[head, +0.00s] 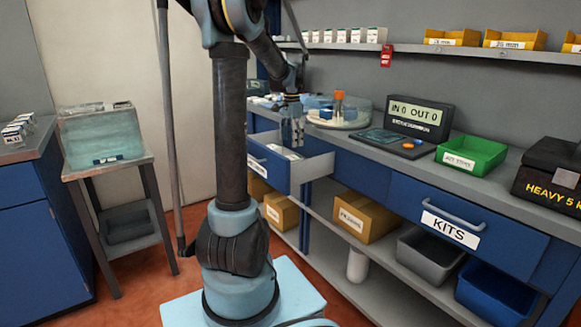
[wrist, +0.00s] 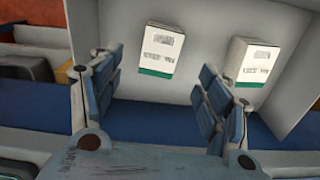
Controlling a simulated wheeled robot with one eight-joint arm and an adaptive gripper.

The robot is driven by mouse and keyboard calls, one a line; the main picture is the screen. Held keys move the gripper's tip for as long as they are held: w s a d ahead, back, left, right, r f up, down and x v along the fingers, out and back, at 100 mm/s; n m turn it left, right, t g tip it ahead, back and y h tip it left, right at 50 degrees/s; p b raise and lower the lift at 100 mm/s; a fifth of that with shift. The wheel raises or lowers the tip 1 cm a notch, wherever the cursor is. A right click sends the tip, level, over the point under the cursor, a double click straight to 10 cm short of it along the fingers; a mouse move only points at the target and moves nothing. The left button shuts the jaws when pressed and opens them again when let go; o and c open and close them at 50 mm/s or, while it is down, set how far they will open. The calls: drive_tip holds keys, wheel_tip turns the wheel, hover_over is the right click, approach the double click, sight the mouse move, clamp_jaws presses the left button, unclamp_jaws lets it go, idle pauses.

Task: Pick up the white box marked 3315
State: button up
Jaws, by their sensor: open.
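Two white boxes with green bands show inside an open drawer in the wrist view: a left box (wrist: 160,50) and a right box (wrist: 250,62). Their print is too blurred to read, so I cannot tell which is marked 3315. My gripper (wrist: 158,66) is open and empty, its fingers on either side of the left box in the picture. The right box lies beyond the right finger. In the head view my gripper (head: 292,132) points down over the open drawer (head: 312,172), where the white boxes (head: 284,152) show only in part.
A shelf (head: 480,51) with white boxes and yellow bins runs above. Cardboard boxes (head: 363,217) sit below.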

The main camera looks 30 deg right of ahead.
sight(292, 157)
drive_tip(key=f, duration=1)
drive_tip(key=shift+d+f, duration=0.2)
drive_tip(key=shift+f, duration=0.1)
drive_tip(key=c, duration=1.3)
